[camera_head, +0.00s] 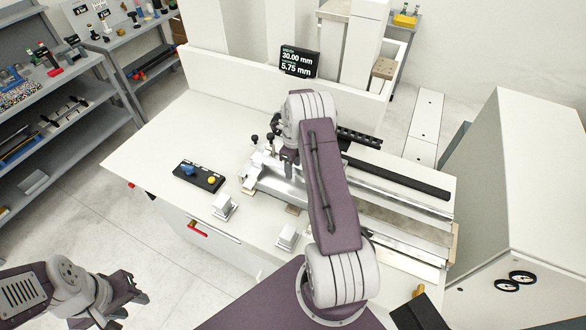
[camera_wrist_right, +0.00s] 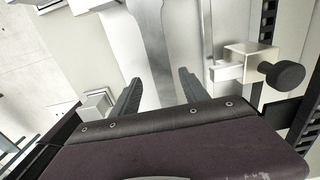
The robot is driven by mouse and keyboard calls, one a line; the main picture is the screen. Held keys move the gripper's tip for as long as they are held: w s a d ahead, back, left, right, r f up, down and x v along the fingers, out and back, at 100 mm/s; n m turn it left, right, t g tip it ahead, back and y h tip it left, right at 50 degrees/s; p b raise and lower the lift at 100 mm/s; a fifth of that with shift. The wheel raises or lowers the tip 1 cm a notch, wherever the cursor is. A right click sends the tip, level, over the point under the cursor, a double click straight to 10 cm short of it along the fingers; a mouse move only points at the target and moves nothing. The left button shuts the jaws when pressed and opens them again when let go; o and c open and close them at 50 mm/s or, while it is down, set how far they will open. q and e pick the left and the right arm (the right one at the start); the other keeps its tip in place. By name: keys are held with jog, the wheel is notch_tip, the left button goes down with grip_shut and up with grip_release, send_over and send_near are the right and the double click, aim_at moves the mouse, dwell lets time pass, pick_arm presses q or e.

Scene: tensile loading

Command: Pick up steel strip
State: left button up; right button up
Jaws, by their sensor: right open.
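In the right wrist view a flat, pale grey metal piece, which looks like the steel strip (camera_wrist_right: 158,45), runs down from the top edge and narrows between my fingertips. My right gripper (camera_wrist_right: 158,88) is open, one finger on each side of the narrow part, with gaps showing and nothing gripped. Its height above the strip is hard to tell. In the head view my right arm covers much of the metal fixture (camera_head: 395,232), and I cannot pick the strip out there. My left gripper (camera_head: 136,304) is open and empty, low at the left, away from the bench.
A block with a black knob (camera_wrist_right: 284,74) stands close to the right finger. A display (camera_head: 299,62) stands behind. Grey shelves (camera_head: 70,110) are at left.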

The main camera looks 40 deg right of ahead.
jog(key=shift+d+f, duration=0.15)
jog(key=shift+d, duration=0.2)
grip_shut()
jog(key=shift+a, duration=0.1)
jog(key=shift+w, duration=0.1)
dwell(0.8)
